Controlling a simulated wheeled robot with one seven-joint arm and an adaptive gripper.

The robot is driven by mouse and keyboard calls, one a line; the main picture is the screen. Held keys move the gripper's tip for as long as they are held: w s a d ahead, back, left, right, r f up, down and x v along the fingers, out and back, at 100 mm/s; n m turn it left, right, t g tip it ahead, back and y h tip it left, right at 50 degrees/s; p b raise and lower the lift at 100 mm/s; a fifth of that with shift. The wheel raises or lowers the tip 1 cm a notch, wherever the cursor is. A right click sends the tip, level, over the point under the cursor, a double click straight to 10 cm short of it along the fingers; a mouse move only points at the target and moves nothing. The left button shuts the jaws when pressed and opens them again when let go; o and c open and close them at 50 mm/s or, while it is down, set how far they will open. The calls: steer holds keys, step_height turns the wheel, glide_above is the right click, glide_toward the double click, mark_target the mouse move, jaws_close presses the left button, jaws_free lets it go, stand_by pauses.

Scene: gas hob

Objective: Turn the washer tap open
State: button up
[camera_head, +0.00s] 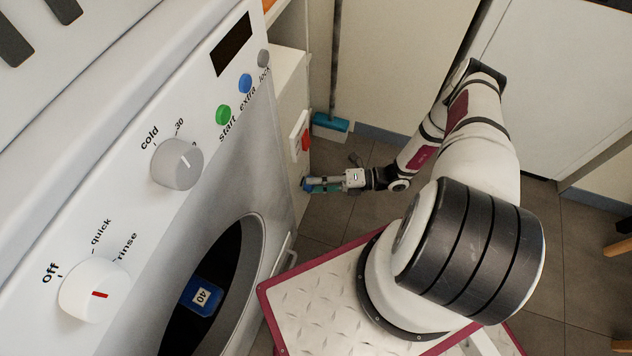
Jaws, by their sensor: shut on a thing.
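The washer tap appears as a small blue handle (307,186) low on the side of the white cabinet, just past the washing machine's right edge. My gripper (318,184) reaches left from the arm, low near the floor, with its fingers around the blue handle. It is shut on it. The fingers cover most of the handle, so its exact turn angle cannot be told. The tap's body and pipe are not clearly visible.
The white washing machine (120,100) fills the left, with dials, buttons and an open round door hole holding a blue item marked 40 (201,297). A red switch (306,139) sits above the tap. A blue broom head (330,122) stands behind.

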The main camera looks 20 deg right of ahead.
steer(key=m, duration=0.2)
steer(key=m+t+y, duration=0.1)
steer(key=m, duration=0.1)
steer(key=shift+f+m, duration=0.2)
steer(key=shift+m, duration=0.2)
steer(key=shift+m+y, duration=0.3)
steer(key=o, duration=1.2)
steer(key=shift+c, duration=0.2)
steer(key=v, duration=1.2)
steer(key=shift+f, duration=0.1)
